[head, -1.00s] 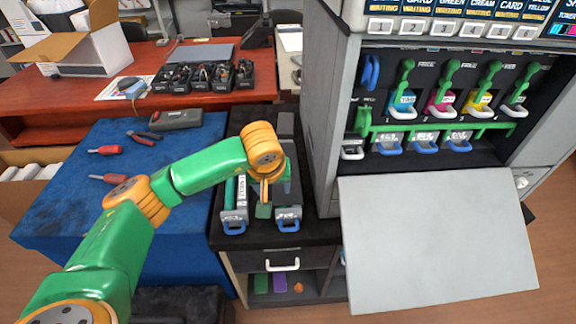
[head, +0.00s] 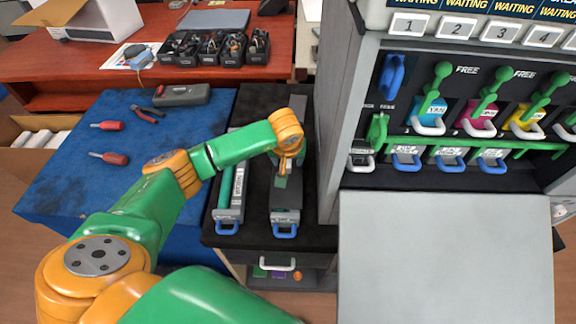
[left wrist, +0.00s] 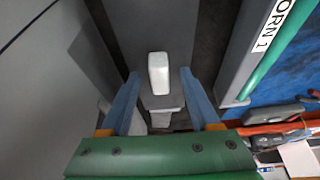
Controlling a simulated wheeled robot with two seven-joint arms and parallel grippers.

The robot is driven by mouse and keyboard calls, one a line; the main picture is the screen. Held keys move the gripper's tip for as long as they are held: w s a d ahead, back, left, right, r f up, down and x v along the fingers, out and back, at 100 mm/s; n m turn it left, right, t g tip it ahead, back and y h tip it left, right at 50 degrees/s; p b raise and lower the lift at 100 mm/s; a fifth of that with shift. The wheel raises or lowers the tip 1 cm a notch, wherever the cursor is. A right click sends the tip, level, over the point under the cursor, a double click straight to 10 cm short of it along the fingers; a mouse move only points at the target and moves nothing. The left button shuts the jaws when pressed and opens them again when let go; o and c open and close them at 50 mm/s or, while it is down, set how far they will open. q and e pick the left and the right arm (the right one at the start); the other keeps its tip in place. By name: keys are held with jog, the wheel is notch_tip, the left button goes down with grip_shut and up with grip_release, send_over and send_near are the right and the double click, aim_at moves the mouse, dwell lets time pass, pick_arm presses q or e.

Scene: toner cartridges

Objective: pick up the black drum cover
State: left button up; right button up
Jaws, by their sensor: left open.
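A long dark grey piece (head: 287,192), which looks like the drum cover, lies on the right-hand unit on the black cabinet top, above a blue handle (head: 284,230). In the left wrist view its grey surface (left wrist: 155,25) carries a pale raised grip (left wrist: 158,75). My left gripper (head: 283,172) points down over this piece. In the left wrist view its blue fingers (left wrist: 160,88) are open, one on each side of the pale grip, with gaps between. Whether they reach down to its level is hard to tell. My right gripper is out of view.
A worn drum unit (head: 228,190) with a green roller lies just left, also visible in the left wrist view (left wrist: 258,55). The printer's grey side (head: 328,150) rises close on the right, with its open panel (head: 445,250) in front. Tools lie on the blue mat (head: 75,170).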

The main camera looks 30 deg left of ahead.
aim_at(287, 161)
pick_arm(q)
jog(key=shift+r, duration=0.1)
grip_shut()
notch_tip(287, 161, up, 3)
jog(key=shift+f+b, duration=0.1)
jog(key=shift+b, duration=0.55)
jog(key=s+d+r+p, duration=0.2)
jog(key=s+r, duration=0.4)
jog(key=r, duration=0.1)
jog(key=s+d+r+p, duration=0.2)
jog(key=s+d+r, duration=0.1)
jog(key=s+r, duration=0.4)
jog(key=shift+r, duration=0.6)
jog(key=shift+s+d, duration=0.1)
